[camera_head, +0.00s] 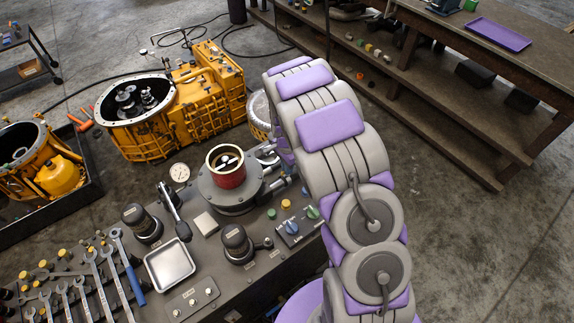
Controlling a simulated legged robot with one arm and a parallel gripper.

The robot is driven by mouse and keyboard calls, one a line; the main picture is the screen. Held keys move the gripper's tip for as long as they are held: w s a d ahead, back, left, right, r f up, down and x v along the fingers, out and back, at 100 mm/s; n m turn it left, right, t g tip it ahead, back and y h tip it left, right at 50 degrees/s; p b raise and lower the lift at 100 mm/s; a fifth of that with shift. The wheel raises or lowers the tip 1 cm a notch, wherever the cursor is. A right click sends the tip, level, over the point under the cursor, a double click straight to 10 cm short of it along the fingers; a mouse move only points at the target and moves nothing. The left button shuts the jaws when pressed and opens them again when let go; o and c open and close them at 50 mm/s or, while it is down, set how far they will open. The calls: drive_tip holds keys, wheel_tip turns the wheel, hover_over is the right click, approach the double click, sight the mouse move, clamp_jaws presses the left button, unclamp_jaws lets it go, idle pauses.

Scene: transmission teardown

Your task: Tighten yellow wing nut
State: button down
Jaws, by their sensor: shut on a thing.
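I cannot make out the yellow wing nut in this view. My arm, grey with purple pads, arches up from the bottom and bends over to the far side of the round fixture (238,196). My gripper (267,152) shows only in part at the fixture's far right side, mostly hidden behind my arm. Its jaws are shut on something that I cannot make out. The fixture holds a dark red cylinder (228,178) with an open top. Small clamps and rods (277,185) sit at its right side.
The workbench (225,275) carries a square metal tray (169,264), a pressure gauge (179,172), two dark cylindrical units and several wrenches (105,275). Yellow transmission housings (205,90) stand behind. A wooden shelf bench (450,85) stands at back right. The floor at right is clear.

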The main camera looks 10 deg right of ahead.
drive_tip(key=shift+w+r, duration=0.2)
drive_tip(key=shift+w, duration=0.05)
drive_tip(key=c, duration=1.3)
unclamp_jaws()
drive_tip(key=shift+s+f, duration=0.15)
wheel_tip(320, 180, up, 17)
drive_tip(key=shift+a+r+p, duration=0.1)
drive_tip(key=shift+r+p, duration=0.05)
drive_tip(key=shift+p, duration=0.35)
drive_tip(key=shift+r, duration=0.1)
drive_tip(key=s+d+r+n+b, duration=0.1)
drive_tip(key=s+r+n+b, duration=0.15)
drive_tip(key=s, duration=0.65)
drive_tip(key=s+r+n+b, duration=0.1)
drive_tip(key=s+r+n, duration=0.2)
drive_tip(key=s, duration=0.6)
drive_tip(key=s+n, duration=0.2)
drive_tip(key=s, duration=0.4)
drive_tip(key=s+f+n+g+b, duration=0.1)
drive_tip(key=s+n, duration=0.2)
drive_tip(key=s, duration=0.4)
drive_tip(key=s+a+f+n+b, duration=0.1)
drive_tip(key=s+n, duration=0.2)
drive_tip(key=s, duration=0.4)
drive_tip(key=shift+s+a+f+g, duration=0.1)
drive_tip(key=shift+s+f+g, duration=0.05)
drive_tip(key=shift+g, duration=0.25)
